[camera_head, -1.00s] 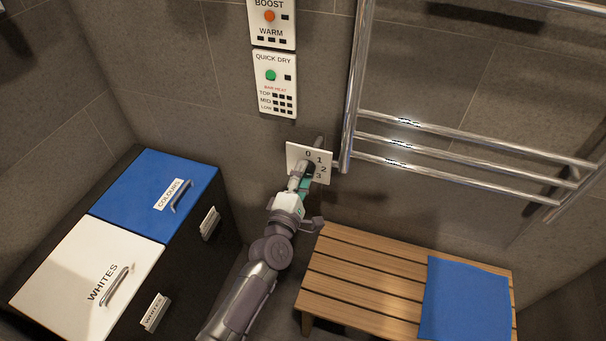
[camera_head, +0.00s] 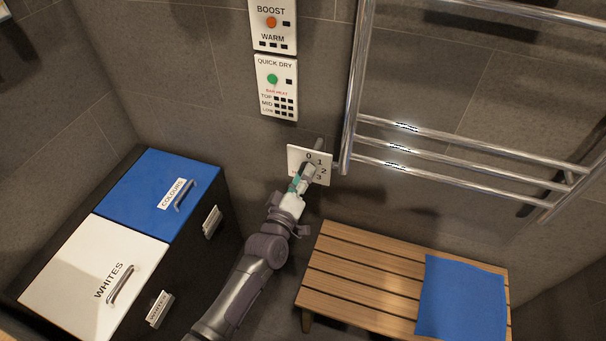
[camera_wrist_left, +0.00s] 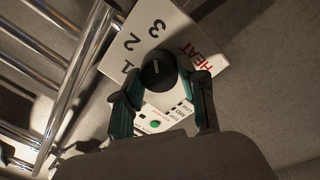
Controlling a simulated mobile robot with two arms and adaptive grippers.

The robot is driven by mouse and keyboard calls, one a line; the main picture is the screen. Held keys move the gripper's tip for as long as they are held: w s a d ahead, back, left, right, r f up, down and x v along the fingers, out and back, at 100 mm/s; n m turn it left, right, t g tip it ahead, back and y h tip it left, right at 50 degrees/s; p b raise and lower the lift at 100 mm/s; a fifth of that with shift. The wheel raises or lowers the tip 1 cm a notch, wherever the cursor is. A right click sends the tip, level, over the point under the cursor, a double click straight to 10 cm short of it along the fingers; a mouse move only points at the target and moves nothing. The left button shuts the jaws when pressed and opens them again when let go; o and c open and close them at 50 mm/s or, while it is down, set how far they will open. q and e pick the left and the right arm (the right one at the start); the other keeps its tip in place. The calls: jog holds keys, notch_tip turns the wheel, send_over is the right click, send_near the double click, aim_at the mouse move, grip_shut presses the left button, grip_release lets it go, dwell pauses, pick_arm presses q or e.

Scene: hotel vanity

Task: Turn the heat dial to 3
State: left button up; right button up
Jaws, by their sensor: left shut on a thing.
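The heat dial is a round black knob (camera_wrist_left: 158,72) with a pale pointer line, on a white plate (camera_wrist_left: 185,28) marked HEAT, 1, 2 and 3 in the left wrist view. My right gripper is out of view.
A chrome towel rail (camera_head: 352,100) is close to the plate's right. White control panels (camera_head: 265,98) are above it. A slatted wooden bench (camera_head: 350,270) with a blue towel (camera_head: 462,298) stands below right. A laundry bin with blue (camera_head: 150,185) and white (camera_head: 85,275) lids stands left.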

pick_arm(q)
jog(key=shift+f+m, duration=0.15)
jog(key=shift+m, duration=0.25)
jog(key=o, duration=1.1)
jog(key=shift+o, duration=0.2)
jog(key=v, duration=1.2)
